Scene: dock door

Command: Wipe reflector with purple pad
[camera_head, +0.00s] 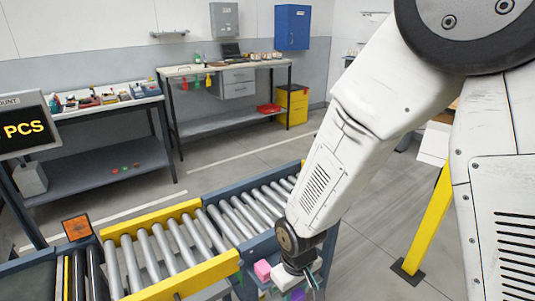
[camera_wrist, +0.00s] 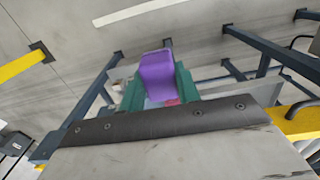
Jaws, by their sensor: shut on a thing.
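The orange square reflector (camera_head: 77,227) in a dark frame stands at the left of the roller conveyor in the head view. The wrist view does not clearly show it. The purple pad (camera_wrist: 157,72) sits between the green fingers of my gripper (camera_wrist: 158,92), which is shut on it. In the head view the pad (camera_head: 297,295) shows only partly at the bottom edge, below my gripper (camera_head: 302,284). My gripper is at the conveyor's near right side, well to the right of the reflector and apart from it.
The roller conveyor (camera_head: 180,245) with yellow and blue rails lies between my gripper and the reflector. A pink block (camera_head: 262,270) is just left of my gripper. A display (camera_head: 22,130) stands at the left. A yellow post (camera_head: 428,220) stands at right. Workbenches line the back.

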